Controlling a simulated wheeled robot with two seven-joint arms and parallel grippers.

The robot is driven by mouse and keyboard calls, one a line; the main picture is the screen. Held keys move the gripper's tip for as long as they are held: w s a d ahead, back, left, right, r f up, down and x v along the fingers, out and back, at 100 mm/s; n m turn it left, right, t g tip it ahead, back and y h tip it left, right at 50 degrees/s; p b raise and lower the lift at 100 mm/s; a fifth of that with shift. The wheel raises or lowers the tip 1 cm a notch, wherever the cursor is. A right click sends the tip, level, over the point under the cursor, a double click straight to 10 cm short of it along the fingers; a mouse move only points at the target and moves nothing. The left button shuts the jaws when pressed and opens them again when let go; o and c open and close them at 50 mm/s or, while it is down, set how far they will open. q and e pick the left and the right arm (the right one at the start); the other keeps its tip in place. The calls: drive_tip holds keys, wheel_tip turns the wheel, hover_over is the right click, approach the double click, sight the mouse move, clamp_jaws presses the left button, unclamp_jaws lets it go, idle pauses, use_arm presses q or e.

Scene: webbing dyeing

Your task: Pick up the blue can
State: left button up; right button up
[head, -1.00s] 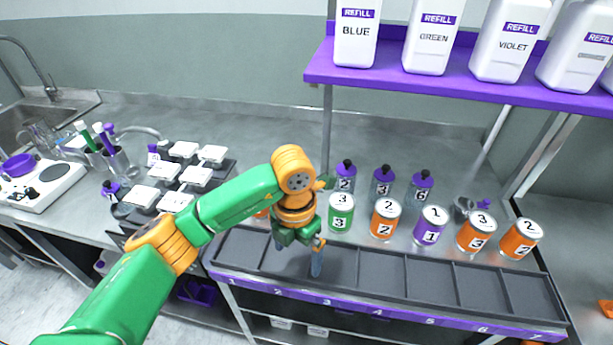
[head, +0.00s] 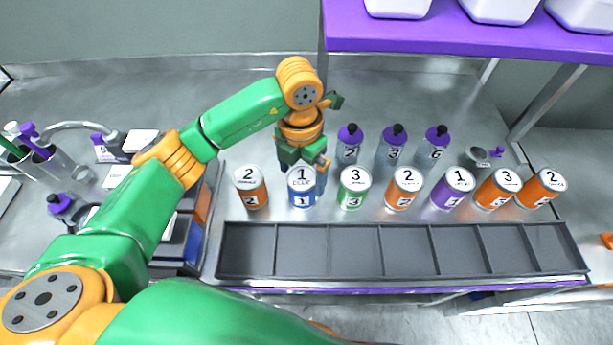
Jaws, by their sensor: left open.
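The blue can (head: 302,188) stands upright on the steel counter, in a row of cans behind the slotted tray. Its lid is white and marked 1. My left gripper (head: 303,170) points down just above and behind it. The gripper is open, with one finger at the can's left rear and the other at its right rear. Part of the far side of the can is hidden by the gripper. I cannot tell whether the fingers touch it. My right gripper does not show.
An orange can (head: 252,188) stands close on the left and a green can (head: 354,189) close on the right. More orange cans and a violet can (head: 453,189) continue rightward. Purple-capped bottles (head: 393,147) stand behind. The divided tray (head: 352,252) in front is empty. A purple shelf (head: 470,38) overhangs the back.

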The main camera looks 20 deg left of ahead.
use_arm(q)
drive_tip(key=shift+w+d+f, duration=0.1)
drive_tip(key=shift+w+f, duration=0.05)
drive_tip(key=shift+f, duration=0.05)
drive_tip(key=f+p, duration=0.3)
drive_tip(key=shift+s+f, duration=0.3)
drive_tip(key=shift+f, duration=0.05)
wheel_tip(320, 180, down, 3)
drive_tip(key=shift+r, duration=0.15)
drive_tip(key=shift+w, duration=0.15)
clamp_jaws()
